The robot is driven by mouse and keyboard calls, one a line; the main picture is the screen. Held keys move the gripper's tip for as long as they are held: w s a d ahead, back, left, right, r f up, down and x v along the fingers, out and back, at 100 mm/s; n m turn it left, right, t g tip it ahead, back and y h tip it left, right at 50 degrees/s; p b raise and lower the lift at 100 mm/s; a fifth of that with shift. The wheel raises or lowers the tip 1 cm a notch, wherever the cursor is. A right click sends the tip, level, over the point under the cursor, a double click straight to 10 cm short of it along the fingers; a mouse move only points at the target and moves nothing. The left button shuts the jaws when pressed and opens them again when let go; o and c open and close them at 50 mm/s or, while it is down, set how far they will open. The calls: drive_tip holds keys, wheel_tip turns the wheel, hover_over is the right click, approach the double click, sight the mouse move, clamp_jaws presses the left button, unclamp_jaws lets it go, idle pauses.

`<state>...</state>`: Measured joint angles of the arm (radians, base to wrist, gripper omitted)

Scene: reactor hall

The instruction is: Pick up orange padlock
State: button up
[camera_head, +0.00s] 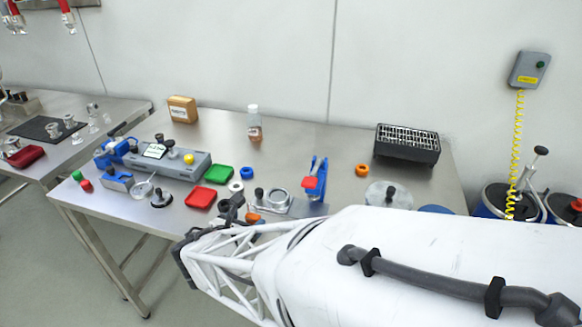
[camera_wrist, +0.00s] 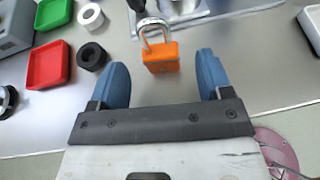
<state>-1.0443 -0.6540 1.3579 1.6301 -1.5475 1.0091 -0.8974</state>
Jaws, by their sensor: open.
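The orange padlock (camera_wrist: 162,57) lies on the steel table, with its silver shackle pointing away from my gripper in the wrist view. In the head view a small part of the orange padlock (camera_head: 253,218) shows just past my arm. My gripper (camera_wrist: 156,76) is open, with its two blue fingers apart. The padlock is between and slightly beyond the fingertips in the wrist view, and nothing is held. In the head view my arm hides the fingers; I cannot tell the exact height of the fingertips above the table.
Left of the padlock are a black ring (camera_wrist: 92,56), a white ring (camera_wrist: 91,16) and a red tray (camera_wrist: 50,65). A metal fixture (camera_head: 275,201) stands just behind it. A blue clamp-like tool (camera_head: 318,178) and a black grated box (camera_head: 407,145) are farther right.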

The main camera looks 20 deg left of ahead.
sight(251, 219)
drive_tip(key=shift+w+f, duration=0.15)
drive_tip(key=shift+w, duration=0.2)
drive_tip(key=shift+x, duration=2.6)
drive_tip(key=shift+s+f, duration=0.1)
drive_tip(key=c, duration=1.1)
drive_tip(key=shift+o, duration=0.2)
drive_tip(key=shift+r, duration=1.75)
drive_tip(key=s+d+r, duration=0.1)
drive_tip(key=s+d, duration=0.9)
drive_tip(key=s, duration=0.2)
drive_tip(key=shift+d+r, duration=0.25)
drive_tip(key=shift+d, duration=0.05)
